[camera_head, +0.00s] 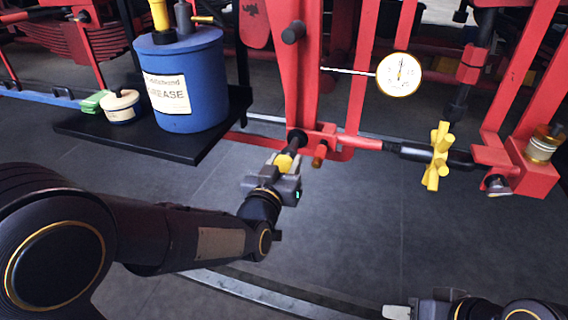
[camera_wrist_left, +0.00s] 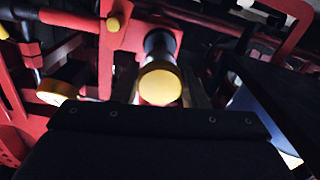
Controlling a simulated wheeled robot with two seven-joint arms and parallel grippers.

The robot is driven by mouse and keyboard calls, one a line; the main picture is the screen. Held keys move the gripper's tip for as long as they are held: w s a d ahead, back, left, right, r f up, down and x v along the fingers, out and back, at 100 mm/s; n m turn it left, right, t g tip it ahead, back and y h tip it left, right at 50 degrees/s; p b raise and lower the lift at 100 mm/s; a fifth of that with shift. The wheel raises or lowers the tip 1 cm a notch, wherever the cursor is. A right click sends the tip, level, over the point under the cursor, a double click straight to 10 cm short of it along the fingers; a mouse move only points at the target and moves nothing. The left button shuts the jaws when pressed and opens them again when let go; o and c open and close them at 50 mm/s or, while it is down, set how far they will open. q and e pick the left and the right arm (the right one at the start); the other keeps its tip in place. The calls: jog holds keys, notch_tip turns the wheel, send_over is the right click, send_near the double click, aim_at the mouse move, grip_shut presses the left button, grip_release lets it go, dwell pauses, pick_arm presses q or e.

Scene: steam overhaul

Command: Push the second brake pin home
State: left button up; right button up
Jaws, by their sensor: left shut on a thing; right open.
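My left gripper (camera_head: 285,172) is shut on the yellow-headed brake pin (camera_head: 285,161), just in front of a red bracket (camera_head: 325,136) on the brake rod. In the left wrist view the pin's round yellow head (camera_wrist_left: 160,86) faces me. Its dark shank (camera_wrist_left: 159,43) runs to the red bracket (camera_wrist_left: 129,40). How deep the pin sits is hard to tell. A smaller yellow round end (camera_wrist_left: 113,24) shows beside it on the bracket. My right gripper (camera_head: 396,312) is partly in view at the bottom edge, open, away from the brake rod.
A blue grease drum (camera_head: 205,85) and a white tub (camera_head: 122,108) stand on a black platform (camera_head: 95,128) at left. A dial gauge (camera_head: 399,75) hangs above the rod. A yellow star-shaped handle (camera_head: 438,157) sits on the rod at right. The floor in front is clear.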

aim_at(289, 154)
pick_arm(q)
grip_shut()
jog(key=b+x, duration=0.2)
jog(key=x, duration=0.3)
jog(key=shift+w, duration=0.15)
jog(key=shift+r, duration=0.15)
jog(key=o, duration=0.9)
grip_release()
jog(key=shift+w+d, duration=0.15)
jog(key=shift+w, duration=0.05)
